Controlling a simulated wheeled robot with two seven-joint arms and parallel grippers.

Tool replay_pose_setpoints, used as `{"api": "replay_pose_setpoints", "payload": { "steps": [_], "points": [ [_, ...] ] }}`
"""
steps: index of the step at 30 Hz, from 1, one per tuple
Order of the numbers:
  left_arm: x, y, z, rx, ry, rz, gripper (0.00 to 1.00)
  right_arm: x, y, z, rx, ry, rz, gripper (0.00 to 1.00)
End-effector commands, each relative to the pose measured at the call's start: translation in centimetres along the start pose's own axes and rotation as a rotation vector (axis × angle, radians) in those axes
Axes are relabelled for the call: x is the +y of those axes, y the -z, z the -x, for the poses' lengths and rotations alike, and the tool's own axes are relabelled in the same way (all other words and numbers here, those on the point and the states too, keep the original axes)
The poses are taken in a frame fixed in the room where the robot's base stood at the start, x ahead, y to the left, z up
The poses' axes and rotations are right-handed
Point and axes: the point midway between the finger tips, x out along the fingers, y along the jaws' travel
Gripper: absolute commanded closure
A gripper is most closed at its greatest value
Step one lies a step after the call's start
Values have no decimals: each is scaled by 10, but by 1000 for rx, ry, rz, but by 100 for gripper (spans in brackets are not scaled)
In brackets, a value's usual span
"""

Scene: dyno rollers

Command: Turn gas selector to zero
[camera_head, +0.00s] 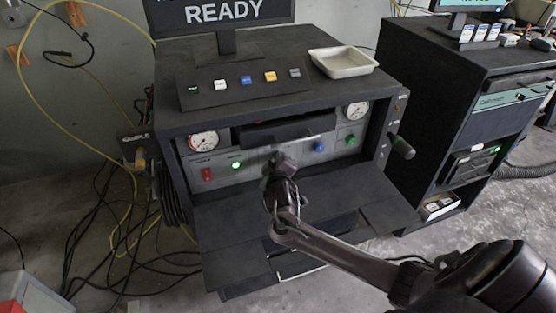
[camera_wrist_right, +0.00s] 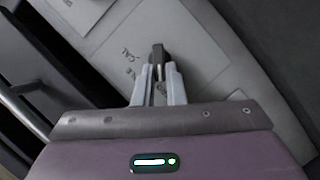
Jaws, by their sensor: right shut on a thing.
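The gas selector (camera_wrist_right: 157,52), a small dark knob, stands on the light grey panel (camera_wrist_right: 205,45) in the right wrist view. My right gripper (camera_wrist_right: 158,75) is shut on it, with a finger on either side. In the head view my right gripper (camera_head: 282,165) reaches the middle of the console's front panel and mostly hides the selector. My left gripper is not in view.
A white tray (camera_head: 342,62) sits on top. A black shelf (camera_head: 235,215) juts out below.

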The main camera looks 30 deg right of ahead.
Motion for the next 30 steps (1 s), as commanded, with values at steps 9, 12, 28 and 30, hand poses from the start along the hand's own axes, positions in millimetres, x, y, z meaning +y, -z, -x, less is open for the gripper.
{"api": "replay_pose_setpoints", "payload": {
  "steps": [9, 12, 28, 30],
  "points": [
    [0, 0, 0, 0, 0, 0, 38, -1, 0, 0, 1, 1, 5, 100],
    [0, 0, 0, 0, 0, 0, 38, -1, 0, 0, 1, 1, 5, 81],
    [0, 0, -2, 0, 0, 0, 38, -2, 0, 13, 3, 1, 2, 67],
    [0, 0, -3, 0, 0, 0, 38, -2, 0, 24, 3, 2, 2, 67]
  ]
}}
